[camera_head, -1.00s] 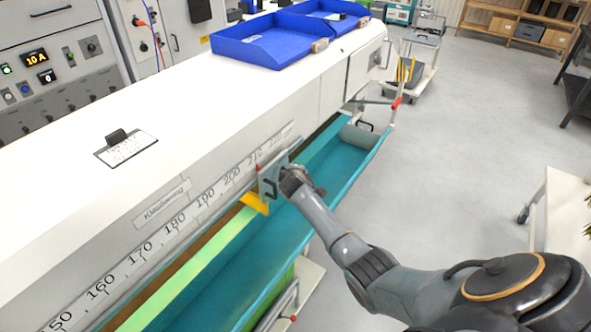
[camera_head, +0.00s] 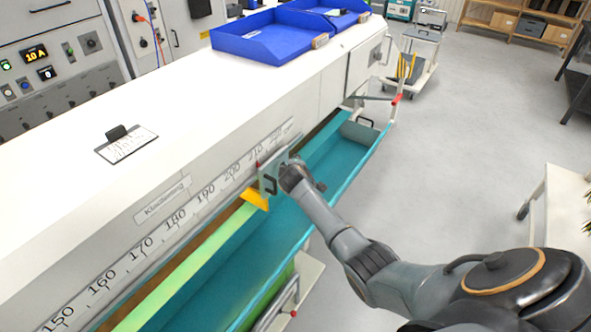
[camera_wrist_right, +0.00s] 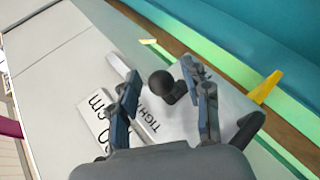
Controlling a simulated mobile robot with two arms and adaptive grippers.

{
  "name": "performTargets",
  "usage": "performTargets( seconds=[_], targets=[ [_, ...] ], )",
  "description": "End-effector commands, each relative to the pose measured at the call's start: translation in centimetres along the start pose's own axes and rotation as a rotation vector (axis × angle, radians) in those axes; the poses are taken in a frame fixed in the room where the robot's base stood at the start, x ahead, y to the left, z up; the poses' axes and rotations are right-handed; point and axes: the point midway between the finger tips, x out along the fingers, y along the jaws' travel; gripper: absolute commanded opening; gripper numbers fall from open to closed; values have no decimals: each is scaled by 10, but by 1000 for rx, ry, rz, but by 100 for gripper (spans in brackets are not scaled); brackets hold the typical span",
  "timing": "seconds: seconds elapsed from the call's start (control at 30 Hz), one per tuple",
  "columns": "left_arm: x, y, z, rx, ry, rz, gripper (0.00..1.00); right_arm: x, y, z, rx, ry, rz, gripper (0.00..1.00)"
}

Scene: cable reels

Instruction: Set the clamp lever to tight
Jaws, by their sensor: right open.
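The clamp (camera_head: 268,184) is a grey plate on the rail along the bench front, near the upper end of the printed scale. In the right wrist view its pale plate (camera_wrist_right: 190,124) carries the word TIGHT, partly covered. The clamp lever's black ball knob (camera_wrist_right: 160,83) shows between the two fingers of my right gripper (camera_wrist_right: 162,72). The gripper is open, with a gap on each side of the knob. In the head view my right gripper (camera_head: 290,176) is at the clamp's right side and hides the lever. My left gripper is not in view.
A yellow pointer (camera_head: 255,199) sticks out below the clamp. A teal trough (camera_head: 235,262) runs under the scale (camera_head: 175,220). Blue trays (camera_head: 268,42) and a clipboard (camera_head: 127,146) lie on the white bench top. The floor to the right is open, with a trolley nearby (camera_head: 562,205).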

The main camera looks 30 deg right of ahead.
Motion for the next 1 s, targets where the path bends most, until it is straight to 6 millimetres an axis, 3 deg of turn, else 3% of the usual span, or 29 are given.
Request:
performTargets(
  seconds=[0.27,0.7,1.0],
  targets=[
    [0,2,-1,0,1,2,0,-28,-1,0,-1,3,1,48],
    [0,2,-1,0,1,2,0,-101,0,0,1,2,1,48],
    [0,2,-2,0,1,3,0,-119,0,0,-1,1,1,48]
  ],
)
